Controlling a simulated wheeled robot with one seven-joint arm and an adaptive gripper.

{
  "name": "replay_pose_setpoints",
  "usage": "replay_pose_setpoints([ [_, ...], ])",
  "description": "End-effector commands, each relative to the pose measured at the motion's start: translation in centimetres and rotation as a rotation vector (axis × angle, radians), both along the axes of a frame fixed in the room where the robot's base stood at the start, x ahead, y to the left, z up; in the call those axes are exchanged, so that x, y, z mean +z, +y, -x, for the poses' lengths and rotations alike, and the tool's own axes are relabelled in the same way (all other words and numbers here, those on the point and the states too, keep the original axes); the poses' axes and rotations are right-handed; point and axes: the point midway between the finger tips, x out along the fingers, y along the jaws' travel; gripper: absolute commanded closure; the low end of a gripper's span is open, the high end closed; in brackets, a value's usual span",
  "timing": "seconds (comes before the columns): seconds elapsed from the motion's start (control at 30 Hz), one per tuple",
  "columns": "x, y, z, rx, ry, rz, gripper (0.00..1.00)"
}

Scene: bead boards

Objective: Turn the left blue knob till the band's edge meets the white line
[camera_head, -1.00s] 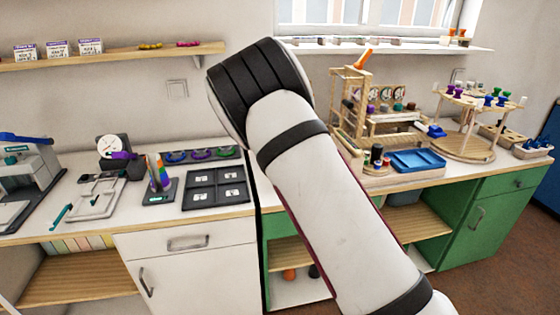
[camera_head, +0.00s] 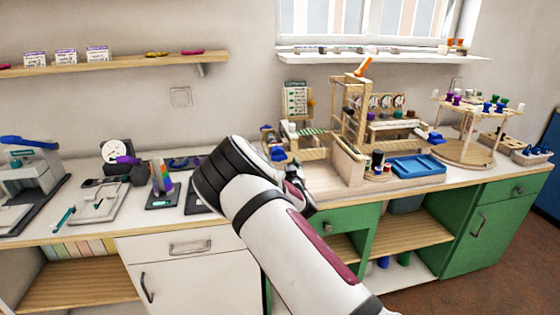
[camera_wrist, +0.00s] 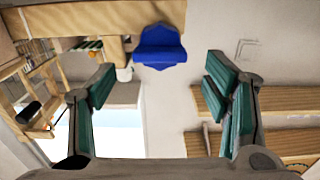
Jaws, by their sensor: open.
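The left blue knob (camera_head: 278,154) is on the left end of the wooden bead stand (camera_head: 318,172), just beyond my arm's wrist in the head view. In the wrist view, a lobed blue knob (camera_wrist: 160,46) shows at the upper middle, against a wooden board. My gripper (camera_wrist: 160,82) is open, with its green-padded fingers wide apart and nothing between them. The knob appears ahead of the fingers, apart from them. I cannot make out the band or the white line. Another blue knob (camera_head: 435,135) is at the stand's right end.
A round wooden rack (camera_head: 466,150) with coloured spools stands farther right. A gauge (camera_head: 116,152) and a rainbow-coloured block (camera_head: 162,180) are to the left.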

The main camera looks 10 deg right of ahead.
Motion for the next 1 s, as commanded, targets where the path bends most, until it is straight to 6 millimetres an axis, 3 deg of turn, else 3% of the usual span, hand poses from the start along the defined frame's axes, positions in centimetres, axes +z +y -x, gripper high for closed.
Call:
replay_pose_setpoints([
  [0.23,-0.1,0.0,-3.3,0.001,0.000,0.001,0.30],
  [0.63,0.0,0.0,-4.0,0.000,0.000,0.000,0.30],
  [0.67,0.0,0.0,-4.0,0.000,0.000,0.000,0.32],
  [0.87,0.0,0.0,-4.0,0.000,0.000,0.000,0.78],
  [1.0,0.0,0.0,-4.0,0.000,0.000,0.001,0.78],
])
